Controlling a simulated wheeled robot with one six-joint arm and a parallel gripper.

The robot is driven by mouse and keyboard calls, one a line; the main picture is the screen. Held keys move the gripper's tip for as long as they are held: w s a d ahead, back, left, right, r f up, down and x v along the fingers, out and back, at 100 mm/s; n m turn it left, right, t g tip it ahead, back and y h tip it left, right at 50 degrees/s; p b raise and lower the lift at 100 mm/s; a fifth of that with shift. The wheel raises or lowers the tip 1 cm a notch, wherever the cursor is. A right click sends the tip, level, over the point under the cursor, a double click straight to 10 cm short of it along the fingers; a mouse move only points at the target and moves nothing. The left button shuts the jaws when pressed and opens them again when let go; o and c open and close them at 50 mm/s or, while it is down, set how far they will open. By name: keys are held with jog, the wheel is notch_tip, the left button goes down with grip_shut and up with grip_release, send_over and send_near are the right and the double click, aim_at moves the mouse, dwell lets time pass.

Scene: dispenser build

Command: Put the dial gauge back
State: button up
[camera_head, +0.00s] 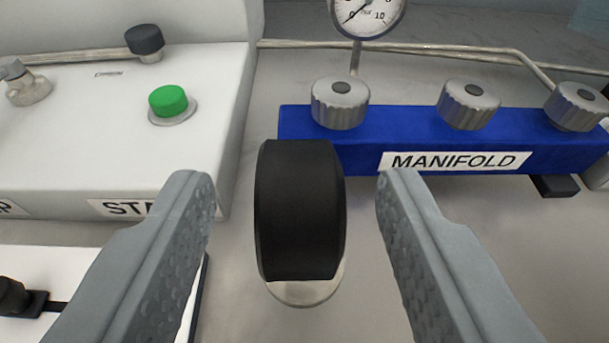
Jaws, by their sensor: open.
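My gripper (293,190) is open, with one grey finger on each side of a thick black round body (299,215). A pale metal rim or base shows at its lower end. There is a gap between the body and each finger. No dial face shows on this body, so I cannot tell whether it is the dial gauge. A round white dial gauge (368,14) with a needle and a 10 on its scale stands on a thin stem behind the blue manifold (350,158). Its top is cut off by the picture's edge.
The manifold carries ridged grey knobs (340,104) and a MANIFOLD label. At left is a white box (110,140) with a green button (168,100) and a black-capped fitting (145,40). Metal pipes (440,46) run behind. Bare grey surface lies between box and manifold.

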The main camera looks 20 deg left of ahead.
aim_at(309, 158)
jog(key=shift+d+f+x, duration=0.1)
jog(key=shift+f+x, duration=0.05)
jog(key=shift+x, duration=1.3)
jog(key=shift+d+f+x, duration=0.15)
jog(key=shift+f+x, duration=0.05)
jog(key=shift+x, duration=1.2)
grip_shut()
notch_tip(309, 158, up, 10)
jog(key=shift+r, duration=0.1)
